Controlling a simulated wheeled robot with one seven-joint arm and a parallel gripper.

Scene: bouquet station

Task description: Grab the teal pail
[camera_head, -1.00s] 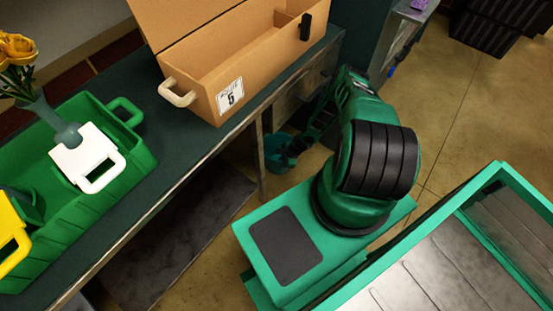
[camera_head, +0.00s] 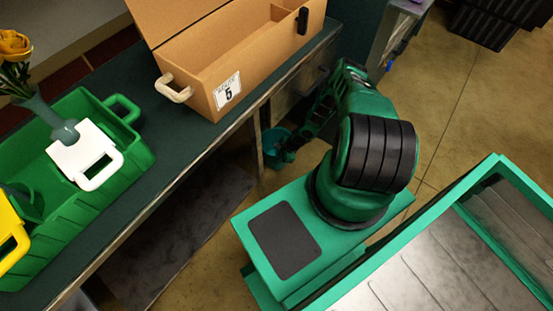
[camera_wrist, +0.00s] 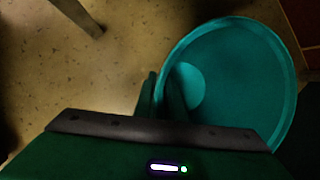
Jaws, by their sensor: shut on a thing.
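The teal pail (camera_wrist: 245,85) fills the right half of the wrist view, seen from above into its open top. In the head view a small part of the pail (camera_head: 273,139) shows low by the table's leg, partly hidden by my arm. My gripper (camera_wrist: 163,88) is shut on the pail's left wall, with one finger outside and one inside the rim. In the head view my gripper (camera_head: 289,149) is at the pail's right side, small and dark. The inside of the pail looks empty apart from a lighter round patch at its left.
The dark table (camera_head: 150,165) carries a green crate (camera_head: 140,150) with a white tag and a cardboard-coloured box (camera_head: 205,100) labelled 5. A teal-edged cart (camera_head: 490,170) stands at right. A table leg (camera_wrist: 80,15) shows in the wrist view. Open floor (camera_head: 440,110) lies at upper right.

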